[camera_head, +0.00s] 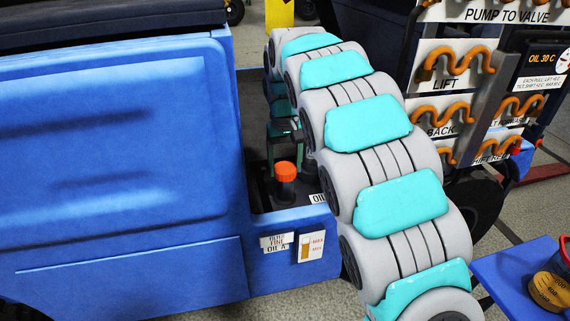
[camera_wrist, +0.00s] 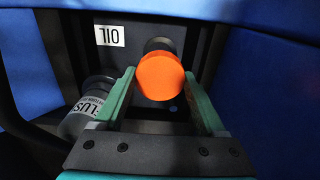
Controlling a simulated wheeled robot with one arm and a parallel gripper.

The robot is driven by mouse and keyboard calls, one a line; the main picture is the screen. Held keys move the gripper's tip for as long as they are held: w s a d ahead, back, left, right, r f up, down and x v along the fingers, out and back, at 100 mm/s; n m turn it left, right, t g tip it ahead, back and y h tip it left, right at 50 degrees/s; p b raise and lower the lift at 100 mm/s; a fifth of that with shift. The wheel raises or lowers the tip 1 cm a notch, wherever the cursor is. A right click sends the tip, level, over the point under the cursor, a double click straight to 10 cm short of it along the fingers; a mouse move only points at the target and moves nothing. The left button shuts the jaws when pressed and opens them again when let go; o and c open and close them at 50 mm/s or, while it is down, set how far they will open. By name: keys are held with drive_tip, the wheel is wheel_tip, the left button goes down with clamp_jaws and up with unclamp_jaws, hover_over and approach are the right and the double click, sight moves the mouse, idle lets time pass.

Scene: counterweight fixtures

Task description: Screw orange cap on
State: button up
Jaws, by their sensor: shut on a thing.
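The orange cap (camera_head: 285,170) is in the open bay of the blue vehicle, at the top of a dark round neck (camera_head: 285,188). In the wrist view the orange cap (camera_wrist: 161,77) is between the two green fingertips of my gripper (camera_wrist: 160,80), which is shut on it. The dark neck (camera_wrist: 158,45) shows just behind the cap. I cannot tell whether the cap is seated on its thread. In the head view my gripper (camera_head: 284,150) reaches down from above and behind the cap, partly hidden by my arm.
Blue body panels (camera_head: 110,150) wall the bay on the left. A grey cylinder with a label (camera_wrist: 88,115) stands left of my gripper in the wrist view, near an OIL label (camera_wrist: 110,36).

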drive_tip(key=shift+f, duration=0.35)
drive_tip(key=o, duration=1.3)
drive_tip(key=shift+c, duration=0.2)
